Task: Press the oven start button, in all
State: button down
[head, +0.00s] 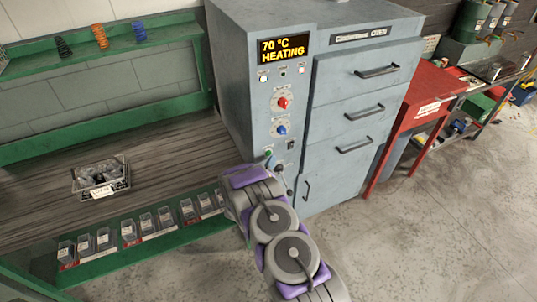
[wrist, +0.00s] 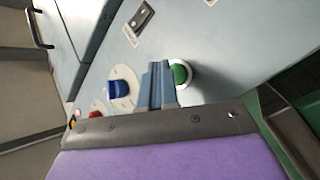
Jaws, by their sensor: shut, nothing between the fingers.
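In the wrist view the green button (wrist: 181,74) has a pale ring and is partly covered by my fingers. My gripper (wrist: 158,68) is shut and empty, with its fingertips right beside or over the button's edge. I cannot tell whether they touch it. In the head view my arm hides the fingertips.
A blue dial (head: 281,130) and a red dial (head: 282,103) are above the button. Oven drawers with handles (head: 366,108) are to the right. A workbench (head: 40,195) holding a tray of parts (head: 100,192) is left. A red table (head: 425,95) stands right; open floor lies in front.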

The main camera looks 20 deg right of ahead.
jog(key=shift+s+d+p, duration=0.1)
jog(key=shift+s+p, duration=0.45)
jog(key=shift+s, duration=1.95)
jog(key=shift+w, duration=0.1)
